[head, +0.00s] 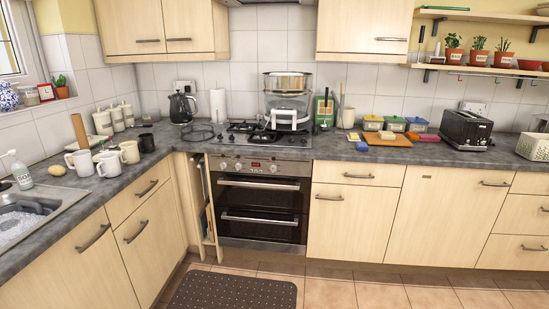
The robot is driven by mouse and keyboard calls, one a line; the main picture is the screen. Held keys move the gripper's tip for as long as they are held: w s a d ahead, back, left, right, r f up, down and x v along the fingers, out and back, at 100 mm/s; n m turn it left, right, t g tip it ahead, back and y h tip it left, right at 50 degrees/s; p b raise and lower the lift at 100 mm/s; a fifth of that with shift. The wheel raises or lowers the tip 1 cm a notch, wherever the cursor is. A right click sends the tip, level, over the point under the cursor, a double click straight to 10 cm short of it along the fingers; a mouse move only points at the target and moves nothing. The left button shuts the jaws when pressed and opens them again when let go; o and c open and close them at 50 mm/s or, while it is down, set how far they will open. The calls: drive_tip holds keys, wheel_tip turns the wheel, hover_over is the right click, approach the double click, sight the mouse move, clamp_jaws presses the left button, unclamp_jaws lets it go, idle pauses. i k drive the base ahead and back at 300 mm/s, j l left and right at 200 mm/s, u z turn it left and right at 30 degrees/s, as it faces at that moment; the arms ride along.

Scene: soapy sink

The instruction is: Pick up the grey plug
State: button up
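I cannot make out a grey plug for certain in the head view. The sink (62,203) is at the left edge, cut off by the frame, with white suds (14,224) in its basin. A dark shape (32,206) lies at the basin's far side, too small and partly cut off to name. My gripper is not in view.
A kettle (183,106), hob (252,133) and toaster (466,129) line the back worktop. The tiled floor (335,293) is clear around a dark mat (232,292).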

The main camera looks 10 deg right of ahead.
sight(492, 140)
drive_tip(key=i+l+u, duration=0.2)
drive_tip(key=i+l, duration=0.55)
drive_tip(key=i+l+u, duration=0.2)
drive_tip(key=i+l, duration=0.55)
drive_tip(key=l+u, duration=0.15)
drive_tip(key=l, duration=0.9)
drive_tip(key=l+u, duration=0.15)
drive_tip(key=l, duration=0.85)
drive_tip(key=k+l+u, duration=0.15)
drive_tip(key=l, duration=0.9)
